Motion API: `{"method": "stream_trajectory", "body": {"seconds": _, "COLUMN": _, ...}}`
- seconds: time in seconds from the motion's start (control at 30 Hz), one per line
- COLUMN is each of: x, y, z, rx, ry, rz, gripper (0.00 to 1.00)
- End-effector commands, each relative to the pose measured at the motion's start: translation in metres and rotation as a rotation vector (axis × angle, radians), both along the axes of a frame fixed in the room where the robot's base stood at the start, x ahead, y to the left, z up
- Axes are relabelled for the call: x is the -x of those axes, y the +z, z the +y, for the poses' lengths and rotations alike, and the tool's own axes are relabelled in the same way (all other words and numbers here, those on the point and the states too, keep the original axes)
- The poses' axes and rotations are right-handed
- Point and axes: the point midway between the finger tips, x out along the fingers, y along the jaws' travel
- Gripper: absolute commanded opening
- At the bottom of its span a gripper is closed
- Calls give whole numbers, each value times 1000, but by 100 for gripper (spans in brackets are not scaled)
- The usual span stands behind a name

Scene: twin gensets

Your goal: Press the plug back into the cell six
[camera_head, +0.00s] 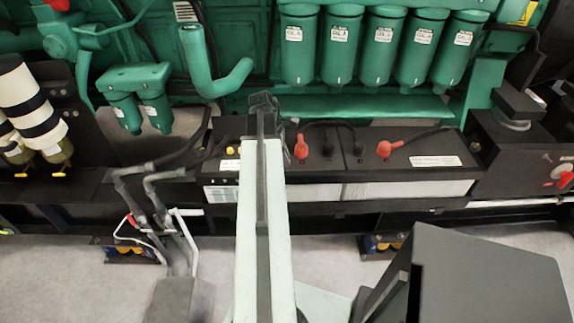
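A black battery bank (440,149) with pale front panels sits below the green engine. Red terminal covers, black cables and small dark caps show on its top. A small yellow piece (230,150) shows on the left part of the top; I cannot tell whether it is a plug. No cell number is readable, so I cannot pick out cell six. My gripper (262,102) is at the far end of my pale arm, over the back of the battery top. Its fingers cannot be made out, and my arm hides part of the battery top beneath it.
Green canister filters (383,46) hang above the battery's right half, and a curved green pipe (205,65) stands at the left. Grey pipes (160,190) run at the battery's left end. Pale floor (325,255) lies in front. A dark box-shaped part fills the lower right.

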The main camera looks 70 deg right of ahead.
Motion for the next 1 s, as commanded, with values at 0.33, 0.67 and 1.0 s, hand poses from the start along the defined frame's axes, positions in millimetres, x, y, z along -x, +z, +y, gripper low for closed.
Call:
{"method": "stream_trajectory", "body": {"seconds": 0.33, "x": 0, "y": 9, "z": 0, "rx": 0, "ry": 0, "rz": 0, "gripper": 0}}
{"method": "stream_trajectory", "body": {"seconds": 0.67, "x": 0, "y": 41, "z": 0, "rx": 0, "ry": 0, "rz": 0, "gripper": 0}}
{"method": "stream_trajectory", "body": {"seconds": 1.0, "x": 0, "y": 40, "z": 0, "rx": 0, "ry": 0, "rz": 0, "gripper": 0}}
